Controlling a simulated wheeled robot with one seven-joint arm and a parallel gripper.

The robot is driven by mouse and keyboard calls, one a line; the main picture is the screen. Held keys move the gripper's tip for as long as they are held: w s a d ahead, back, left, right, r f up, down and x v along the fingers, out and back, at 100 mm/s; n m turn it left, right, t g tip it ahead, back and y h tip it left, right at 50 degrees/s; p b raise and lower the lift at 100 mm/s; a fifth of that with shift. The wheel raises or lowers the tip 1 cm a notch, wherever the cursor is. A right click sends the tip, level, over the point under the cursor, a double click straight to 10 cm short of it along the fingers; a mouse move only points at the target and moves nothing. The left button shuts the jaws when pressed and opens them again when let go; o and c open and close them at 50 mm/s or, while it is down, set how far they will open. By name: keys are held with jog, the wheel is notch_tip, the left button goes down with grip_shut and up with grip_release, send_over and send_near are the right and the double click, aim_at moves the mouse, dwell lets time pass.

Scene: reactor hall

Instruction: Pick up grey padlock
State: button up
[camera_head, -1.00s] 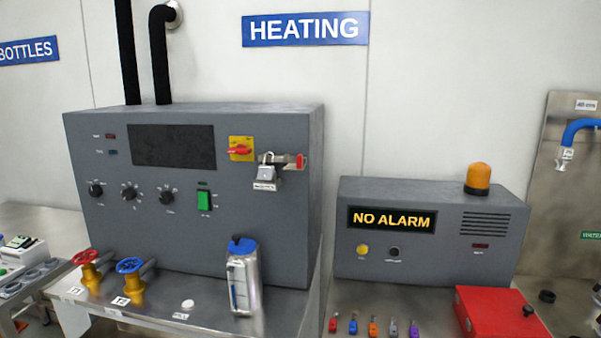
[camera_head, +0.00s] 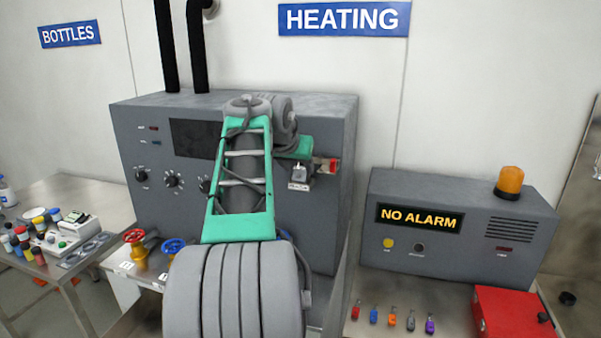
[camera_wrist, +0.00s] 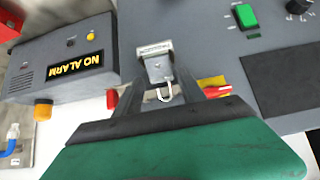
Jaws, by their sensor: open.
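A grey padlock (camera_head: 299,175) with a bright shackle hangs on the front of the grey heating cabinet, by a red-ended bar (camera_head: 326,165). In the wrist view the padlock (camera_wrist: 158,69) shows upside down, with a white tag (camera_wrist: 155,48) at its end. My gripper (camera_wrist: 160,84) is open, with its dark fingers on either side of the padlock. I cannot tell whether they touch it. In the head view my arm hides the fingertips. A smaller grey padlock (camera_head: 411,321) lies in the row of coloured padlocks on the table at the lower right.
The heating cabinet (camera_head: 325,115) stands behind my arm. A yellow switch plate with a red handle (camera_wrist: 215,89) is close beside my fingers. The alarm box (camera_head: 460,245) and a red box (camera_head: 515,320) stand on the right. Red and blue valves (camera_head: 134,238) are at the lower left.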

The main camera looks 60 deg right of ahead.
jog(key=x, duration=0.2)
jog(key=shift+w+d+f, duration=0.1)
jog(key=shift+d+f, duration=0.15)
jog(key=shift+a, duration=0.15)
jog(key=shift+c, duration=0.4)
jog(key=c, duration=0.9)
grip_shut()
jog(key=shift+r, duration=0.2)
